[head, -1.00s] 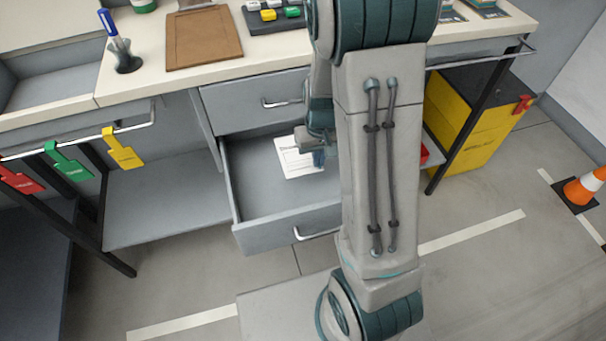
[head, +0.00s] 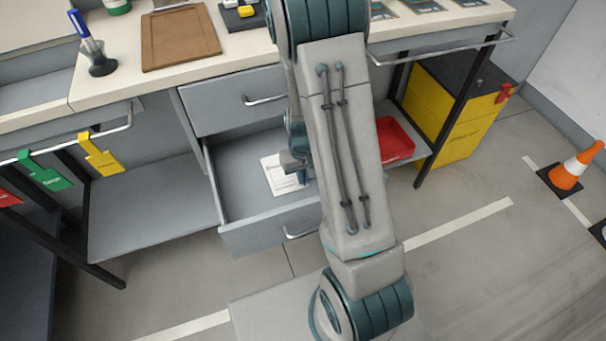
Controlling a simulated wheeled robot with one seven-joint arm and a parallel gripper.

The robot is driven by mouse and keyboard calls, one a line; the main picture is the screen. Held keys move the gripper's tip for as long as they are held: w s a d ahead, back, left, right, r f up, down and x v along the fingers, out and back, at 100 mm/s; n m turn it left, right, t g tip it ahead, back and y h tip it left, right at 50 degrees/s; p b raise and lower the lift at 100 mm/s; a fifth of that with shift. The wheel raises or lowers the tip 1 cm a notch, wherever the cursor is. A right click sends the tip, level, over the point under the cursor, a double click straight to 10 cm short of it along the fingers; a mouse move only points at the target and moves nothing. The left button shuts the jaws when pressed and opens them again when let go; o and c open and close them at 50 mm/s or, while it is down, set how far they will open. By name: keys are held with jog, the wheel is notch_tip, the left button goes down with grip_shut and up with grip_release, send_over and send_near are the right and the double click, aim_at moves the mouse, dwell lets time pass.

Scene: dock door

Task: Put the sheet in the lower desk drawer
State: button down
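The lower desk drawer (head: 268,229) is pulled open under the shut upper drawer (head: 228,101). The white sheet (head: 277,172) shows inside the open drawer's outline, left of my arm, with printed text on it. My gripper (head: 298,172) is at the sheet's right side, mostly hidden behind my arm. Its fingers are too hidden to tell whether they hold the sheet. I cannot tell whether the sheet lies on the drawer floor or is held just above it.
Coloured tags (head: 100,155) hang on the left rail. A red tray (head: 396,140) and yellow cabinet (head: 452,120) stand right. An orange cone (head: 572,168) stands on the floor.

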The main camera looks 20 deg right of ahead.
jog(key=c, duration=1.7)
grip_release()
notch_tip(320, 180, up, 11)
jog(key=p, duration=0.3)
jog(key=shift+s+a+r+t, duration=0.35)
jog(key=shift+s+a+r, duration=0.4)
jog(key=shift+s+r, duration=1.65)
jog(key=shift+s+a+r+t, duration=0.3)
jog(key=shift+s+a+r, duration=0.5)
jog(key=shift+s+r, duration=1.6)
jog(key=shift+s+a+r+t, duration=0.35)
jog(key=shift+s+a+r, duration=0.4)
jog(key=shift+s+r, duration=1.65)
jog(key=shift+w+r, duration=0.35)
jog(key=shift+w, duration=0.05)
